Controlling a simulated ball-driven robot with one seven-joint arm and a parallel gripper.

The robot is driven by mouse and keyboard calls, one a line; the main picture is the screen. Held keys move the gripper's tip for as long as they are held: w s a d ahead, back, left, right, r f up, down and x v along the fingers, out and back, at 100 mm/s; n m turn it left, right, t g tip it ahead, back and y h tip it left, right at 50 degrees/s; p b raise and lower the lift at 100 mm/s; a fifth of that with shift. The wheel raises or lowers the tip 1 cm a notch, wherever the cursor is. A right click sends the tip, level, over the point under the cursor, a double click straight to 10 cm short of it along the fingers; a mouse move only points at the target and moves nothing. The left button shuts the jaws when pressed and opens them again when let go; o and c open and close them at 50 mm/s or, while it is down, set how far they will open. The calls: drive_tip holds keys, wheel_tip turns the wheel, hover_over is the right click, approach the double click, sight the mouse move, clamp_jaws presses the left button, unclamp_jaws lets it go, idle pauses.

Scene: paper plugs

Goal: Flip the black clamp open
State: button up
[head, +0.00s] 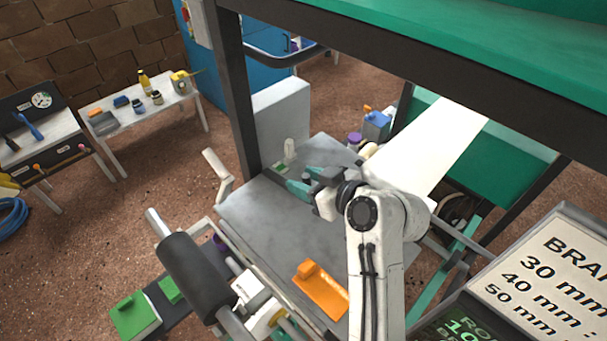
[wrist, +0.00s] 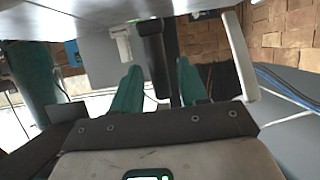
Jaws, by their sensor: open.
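My gripper (head: 297,182), with teal fingers, is over the far left part of the grey metal table (head: 270,225) and points left. In the wrist view its two fingers (wrist: 158,66) are apart. A dark upright bar, likely the black clamp (wrist: 152,48), shows in the gap between the fingertips. I see clear space on the right of the bar; whether it touches the left finger I cannot tell. I cannot pick the clamp out in the head view, where my gripper and arm cover that part of the table.
An orange block on a plate (head: 318,288) lies near the front. A dark post (head: 236,100) rises behind the table. White paper (head: 435,150) slopes down at right.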

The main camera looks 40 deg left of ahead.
drive_tip(key=shift+x, duration=0.9)
clamp_jaws()
